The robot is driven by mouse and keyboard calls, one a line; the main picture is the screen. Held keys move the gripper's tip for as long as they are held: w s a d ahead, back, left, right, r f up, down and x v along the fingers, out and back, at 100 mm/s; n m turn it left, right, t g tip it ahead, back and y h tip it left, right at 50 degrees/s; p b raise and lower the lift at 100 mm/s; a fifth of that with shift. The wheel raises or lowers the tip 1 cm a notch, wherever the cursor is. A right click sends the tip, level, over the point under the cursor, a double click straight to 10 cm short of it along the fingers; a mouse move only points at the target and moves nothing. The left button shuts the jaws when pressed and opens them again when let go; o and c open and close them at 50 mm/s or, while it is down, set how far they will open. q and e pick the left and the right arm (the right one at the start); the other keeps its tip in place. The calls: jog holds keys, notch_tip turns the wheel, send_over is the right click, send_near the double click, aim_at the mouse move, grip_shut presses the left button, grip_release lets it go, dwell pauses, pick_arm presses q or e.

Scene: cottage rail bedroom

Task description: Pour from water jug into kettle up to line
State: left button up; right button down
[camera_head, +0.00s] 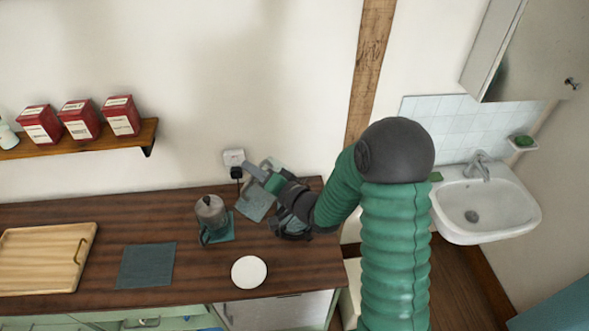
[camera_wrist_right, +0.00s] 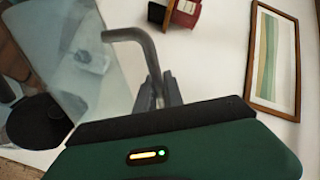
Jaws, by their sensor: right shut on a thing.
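A grey, lidded vessel with a dark handle, which looks like the kettle (camera_head: 211,213), stands upright on a teal mat on the worktop. My right gripper (camera_head: 272,182) is just right of it, above the worktop near the wall. It is shut on the handle of a pale see-through water jug (camera_head: 254,207). In the right wrist view the jug (camera_wrist_right: 75,50) fills the upper left, and its grey bent handle (camera_wrist_right: 135,40) runs down to my fingers (camera_wrist_right: 160,92). The jug looks tilted. I cannot make out the water level or the fill line. My left gripper is not in view.
A white disc (camera_head: 249,272), a dark teal cloth (camera_head: 147,265) and a wooden board (camera_head: 45,259) lie on the worktop (camera_head: 105,222). A plugged socket (camera_head: 235,159) is on the wall behind. A shelf (camera_head: 95,142) bears red tins. A sink (camera_head: 487,207) is at the right.

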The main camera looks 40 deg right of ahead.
jog(key=shift+w+d+r+m+p, duration=0.15)
jog(key=shift+d+r+m+p, duration=0.35)
jog(key=shift+r+p, duration=0.3)
dwell(1.7)
